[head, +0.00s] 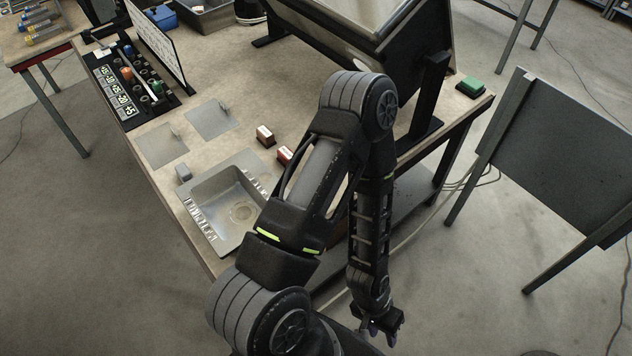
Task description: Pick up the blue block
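A blue block-like object (162,17) lies at the far left back of the table, beside a grey tray. It is small in the head view, and its lower part is hard to make out. My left arm crosses the middle of the view, and my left gripper (383,331) hangs down at the bottom, off the table's front side and far from the blue object. Its dark fingers look apart, with nothing seen between them. My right gripper is not in view.
A sink (195,191) is set in the table (225,75), partly behind my arm. Red-and-white blocks (265,136) stand near it. A black rack (118,92) and upright board (157,42) stand at left.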

